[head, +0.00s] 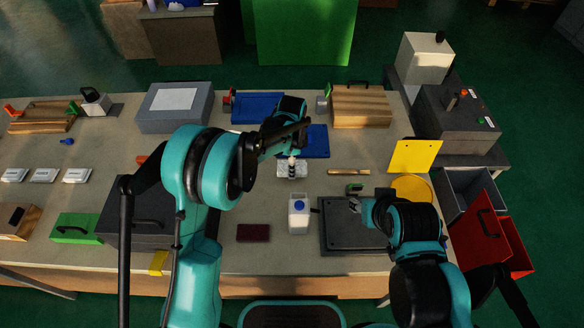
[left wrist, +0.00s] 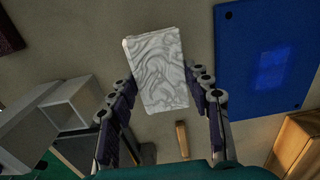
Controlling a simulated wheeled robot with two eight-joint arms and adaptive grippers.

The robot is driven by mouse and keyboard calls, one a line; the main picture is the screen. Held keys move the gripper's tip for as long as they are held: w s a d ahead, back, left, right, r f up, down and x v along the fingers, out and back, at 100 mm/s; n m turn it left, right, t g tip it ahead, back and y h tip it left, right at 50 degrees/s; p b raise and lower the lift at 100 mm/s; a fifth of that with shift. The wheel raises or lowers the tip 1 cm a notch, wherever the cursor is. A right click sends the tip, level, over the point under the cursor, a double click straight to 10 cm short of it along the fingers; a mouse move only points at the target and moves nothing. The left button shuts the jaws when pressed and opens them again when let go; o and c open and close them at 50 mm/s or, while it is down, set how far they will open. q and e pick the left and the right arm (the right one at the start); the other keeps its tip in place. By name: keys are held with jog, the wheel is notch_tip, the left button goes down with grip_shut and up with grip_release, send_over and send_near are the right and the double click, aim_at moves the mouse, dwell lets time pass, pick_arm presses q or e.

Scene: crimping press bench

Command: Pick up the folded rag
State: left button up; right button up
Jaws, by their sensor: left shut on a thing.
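The folded rag (head: 292,170) is a pale, grey-patterned block near the middle of the bench in the head view. In the left wrist view the rag (left wrist: 158,65) fills the space between the two fingers and sticks out beyond their tips. My left gripper (head: 291,160) reaches down over it and is shut on it; it also shows in the left wrist view (left wrist: 163,88). I cannot tell whether the rag is clear of the bench. My right gripper (head: 355,205) is over a dark plate at the right; its finger gap is too small to judge.
A wooden stick (head: 348,172) and a yellow panel (head: 415,156) are to the right.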

pick_arm(q)
jog(key=s+d+r+p, duration=0.3)
jog(key=s+d+r, duration=0.4)
jog(key=d, duration=0.2)
jog(key=shift+s+r, duration=0.25)
jog(key=shift+r, duration=0.1)
jog(key=o, duration=0.3)
jog(key=c, duration=0.3)
dwell(1.0)
